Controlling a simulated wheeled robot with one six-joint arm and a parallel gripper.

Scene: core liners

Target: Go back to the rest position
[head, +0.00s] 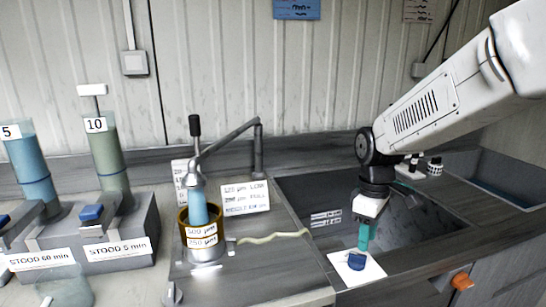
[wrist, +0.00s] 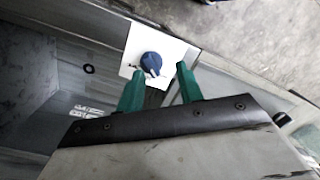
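My gripper (head: 364,247) hangs from my arm at the right of the head view, pointing down near the front edge of the sink. Its green fingers also show in the wrist view (wrist: 160,72), spread apart with nothing held between them. A dark blue knob (head: 356,262) sits on a white plate (head: 372,272) just below the fingertips. In the wrist view the knob (wrist: 152,62) appears between and just beyond the two tips. I cannot tell the exact gap between the fingers and the knob.
A dark sink basin (head: 310,190) lies behind the gripper. To the left stand a brass sieve stack (head: 205,247) under a tap arm (head: 228,138), label cards (head: 246,198) and two tall cylinders (head: 108,150) in a grey rack. An orange knob (head: 462,281) is on the front right.

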